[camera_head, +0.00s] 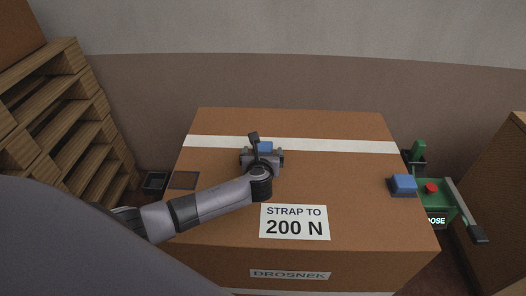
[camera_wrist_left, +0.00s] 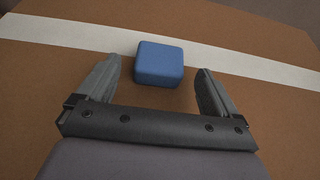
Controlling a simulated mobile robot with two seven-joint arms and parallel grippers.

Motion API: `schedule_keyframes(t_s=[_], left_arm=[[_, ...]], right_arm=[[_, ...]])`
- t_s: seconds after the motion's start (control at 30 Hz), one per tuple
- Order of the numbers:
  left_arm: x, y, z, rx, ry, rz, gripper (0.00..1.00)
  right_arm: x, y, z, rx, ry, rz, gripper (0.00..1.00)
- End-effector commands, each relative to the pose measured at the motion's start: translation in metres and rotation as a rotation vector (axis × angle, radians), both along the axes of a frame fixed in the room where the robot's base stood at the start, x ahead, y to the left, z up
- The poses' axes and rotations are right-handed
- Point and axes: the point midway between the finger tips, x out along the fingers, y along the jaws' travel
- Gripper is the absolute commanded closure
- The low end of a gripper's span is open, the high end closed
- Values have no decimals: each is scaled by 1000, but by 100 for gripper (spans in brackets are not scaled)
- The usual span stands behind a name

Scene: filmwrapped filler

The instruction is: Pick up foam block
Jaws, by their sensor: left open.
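A blue foam block (camera_head: 265,147) lies on top of a large brown carton, at the white strip. In the left wrist view the foam block (camera_wrist_left: 160,62) appears whole, with rounded edges, framed between the two fingers. My left gripper (camera_head: 263,156) is over the carton top at the block and partly hides it in the head view. In the wrist view the left gripper (camera_wrist_left: 159,70) is open, with a gap between each finger and the block. I cannot tell how far above the carton the fingertips are. My right gripper is not in view.
The carton (camera_head: 360,215) carries a "STRAP TO 200 N" label (camera_head: 295,222). Wooden pallets (camera_head: 70,120) stand at left. The carton's right top is mostly clear.

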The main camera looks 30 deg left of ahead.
Motion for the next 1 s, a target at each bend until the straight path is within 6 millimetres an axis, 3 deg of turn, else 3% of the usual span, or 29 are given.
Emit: schedule_keyframes(t_s=[0.2,0.43,0.47,0.6,0.63,1.0], left_arm=[[12,5,-5,-1,-1,-1,6],[12,6,-5,-2,0,-1,6],[12,6,-5,-1,1,-1,13],[12,6,-5,-1,1,-1,58],[12,6,-5,-1,1,-1,66],[12,6,-1,0,-1,0,66]], right_arm=[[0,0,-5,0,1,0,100],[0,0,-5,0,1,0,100],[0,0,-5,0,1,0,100],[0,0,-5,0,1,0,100],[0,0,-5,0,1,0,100],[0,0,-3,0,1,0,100]])
